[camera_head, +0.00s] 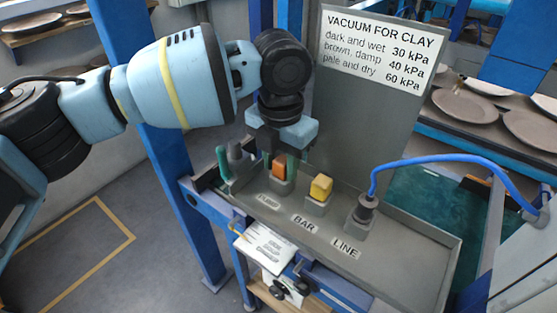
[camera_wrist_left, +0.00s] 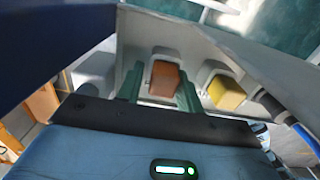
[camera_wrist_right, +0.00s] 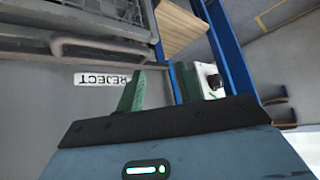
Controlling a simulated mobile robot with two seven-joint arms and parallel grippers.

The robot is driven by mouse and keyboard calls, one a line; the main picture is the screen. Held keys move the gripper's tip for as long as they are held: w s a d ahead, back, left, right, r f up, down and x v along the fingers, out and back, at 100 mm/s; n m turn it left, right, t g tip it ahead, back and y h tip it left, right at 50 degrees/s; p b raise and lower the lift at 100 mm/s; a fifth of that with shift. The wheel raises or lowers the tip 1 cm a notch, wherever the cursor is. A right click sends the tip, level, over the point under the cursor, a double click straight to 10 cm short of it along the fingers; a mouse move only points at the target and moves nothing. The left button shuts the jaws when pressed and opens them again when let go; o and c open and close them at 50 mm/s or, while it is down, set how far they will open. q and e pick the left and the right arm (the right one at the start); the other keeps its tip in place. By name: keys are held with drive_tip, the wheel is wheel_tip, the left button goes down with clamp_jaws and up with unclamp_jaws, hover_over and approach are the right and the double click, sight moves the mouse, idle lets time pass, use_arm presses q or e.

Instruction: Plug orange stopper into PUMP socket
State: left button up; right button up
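The orange stopper (camera_head: 279,168) stands upright in the grey socket (camera_head: 281,186) behind the PUMP label (camera_head: 269,202) and looks seated. My left gripper (camera_head: 281,160) is low over it. In the left wrist view the green fingers (camera_wrist_left: 160,82) stand on either side of the orange stopper (camera_wrist_left: 165,78), spread apart, with a gap on the left side. Whether the right finger touches it is unclear. My right gripper (camera_wrist_right: 157,85) is open and empty, away from the sockets. It is not seen in the head view.
A yellow stopper (camera_head: 321,186) sits in the BAR socket. A blue hose (camera_head: 440,158) runs to the LINE socket (camera_head: 360,218). Grey and green upright pieces (camera_head: 222,163) stand left of PUMP. A back panel (camera_head: 360,120) rises behind the tray (camera_head: 400,262). The right wrist view shows a REJECT label (camera_wrist_right: 108,81).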

use_arm(q)
drive_tip(key=shift+s+d+f, duration=0.25)
drive_tip(key=shift+s+f, duration=0.2)
drive_tip(key=shift+f, duration=0.3)
drive_tip(key=r, duration=0.8)
drive_tip(key=shift+w+a+r, duration=0.2)
drive_tip(key=shift+w+r, duration=0.05)
drive_tip(key=shift+w, duration=0.05)
drive_tip(key=shift+r, duration=0.4)
drive_tip(key=shift+a, duration=0.1)
drive_tip(key=shift+f, duration=0.1)
